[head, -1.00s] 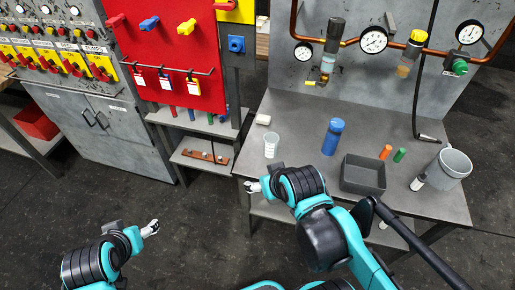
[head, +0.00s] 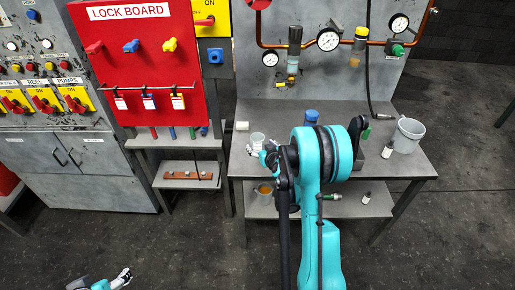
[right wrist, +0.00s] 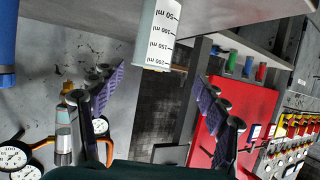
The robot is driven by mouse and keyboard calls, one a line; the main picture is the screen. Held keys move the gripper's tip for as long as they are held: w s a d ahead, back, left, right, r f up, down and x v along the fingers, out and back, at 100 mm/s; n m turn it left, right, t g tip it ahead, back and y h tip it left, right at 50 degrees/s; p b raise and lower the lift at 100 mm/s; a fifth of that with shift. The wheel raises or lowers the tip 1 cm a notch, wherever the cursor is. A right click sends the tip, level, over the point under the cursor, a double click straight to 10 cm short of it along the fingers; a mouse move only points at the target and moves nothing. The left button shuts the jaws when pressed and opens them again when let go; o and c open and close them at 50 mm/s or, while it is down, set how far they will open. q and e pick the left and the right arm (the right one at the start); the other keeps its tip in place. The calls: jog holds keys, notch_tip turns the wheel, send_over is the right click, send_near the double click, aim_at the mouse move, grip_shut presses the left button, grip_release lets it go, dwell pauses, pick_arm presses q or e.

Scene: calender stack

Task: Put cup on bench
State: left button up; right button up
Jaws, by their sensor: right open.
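My right gripper (head: 266,153) is at the near side of the cup. In the right wrist view its open fingers (right wrist: 160,82) are spread to either side, with the cup ahead between them, not gripped. My left gripper (head: 123,277) is low at the bottom left, far from the bench; its jaw opening is too small to tell.
A blue bottle (head: 311,117) and a grey bucket (head: 408,135) stand farther right; my right arm hides the middle. A lower shelf (head: 345,207) holds a cup of amber liquid (head: 265,190). A lower side bench (head: 190,141) stands at left.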

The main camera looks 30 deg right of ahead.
aim_at(256, 139)
jog(key=b+x, duration=0.1)
jog(key=x, duration=0.4)
jog(key=d+b+x, duration=0.1)
jog(key=x, duration=0.2)
jog(key=shift+d+f+b, duration=0.1)
jog(key=shift+f+b, duration=0.25)
jog(key=shift+f, duration=0.1)
jog(key=shift+r, duration=0.1)
jog(key=c, duration=1.3)
